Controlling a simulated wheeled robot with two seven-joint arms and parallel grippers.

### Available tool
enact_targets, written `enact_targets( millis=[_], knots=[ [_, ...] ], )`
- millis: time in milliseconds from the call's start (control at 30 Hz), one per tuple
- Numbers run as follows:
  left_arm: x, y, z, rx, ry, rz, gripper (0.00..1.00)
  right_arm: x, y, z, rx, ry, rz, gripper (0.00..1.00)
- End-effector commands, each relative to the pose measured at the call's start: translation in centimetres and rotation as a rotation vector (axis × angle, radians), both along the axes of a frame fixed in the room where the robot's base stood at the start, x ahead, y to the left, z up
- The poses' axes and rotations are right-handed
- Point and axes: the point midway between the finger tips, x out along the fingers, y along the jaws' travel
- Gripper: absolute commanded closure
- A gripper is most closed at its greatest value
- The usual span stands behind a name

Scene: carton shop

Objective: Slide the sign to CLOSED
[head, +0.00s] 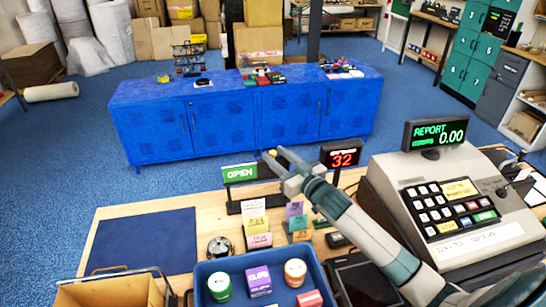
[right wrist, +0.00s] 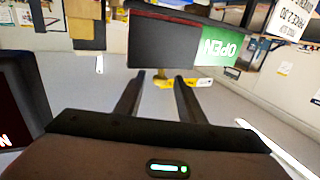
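The sign (head: 240,172) stands on a dark base at the counter's back edge and shows OPEN in white on green. In the right wrist view the green OPEN face (right wrist: 217,48) appears upside down, next to a dark panel (right wrist: 165,42). A small yellow piece (head: 273,152) shows at the right gripper's tips; yellow also shows by them in the right wrist view (right wrist: 166,77). My right gripper (head: 275,154) is just right of the green face, its fingers apart. Contact with the yellow piece cannot be told. My left gripper is not in view.
A red number display (head: 341,155) and a cash register (head: 450,200) stand right of the sign. Small coloured cards (head: 257,224) stand in front of it. A blue tray (head: 237,264) holds several items. A blue mat (head: 140,247) lies left.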

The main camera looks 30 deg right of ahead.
Motion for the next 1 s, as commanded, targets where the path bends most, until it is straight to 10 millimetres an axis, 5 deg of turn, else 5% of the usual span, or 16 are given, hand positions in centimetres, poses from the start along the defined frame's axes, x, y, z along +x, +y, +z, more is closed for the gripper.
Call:
enact_targets(
  millis=[200, 600, 767, 1000],
  knots=[
    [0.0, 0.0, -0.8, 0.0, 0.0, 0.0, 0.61, 1.8, 0.2, -0.1, 0.0, -0.001, 0.0, 0.64],
    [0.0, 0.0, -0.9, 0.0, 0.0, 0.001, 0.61, 2.2, 0.3, 0.0, -0.001, 0.0, 0.0, 0.64],
    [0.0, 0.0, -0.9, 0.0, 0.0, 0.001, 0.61, 2.2, 0.3, 0.0, -0.001, 0.0, 0.0, 0.98],
    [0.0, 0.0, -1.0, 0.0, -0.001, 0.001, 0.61, 2.4, 0.4, -0.1, 0.0, 0.0, -0.001, 1.0]
  ],
)
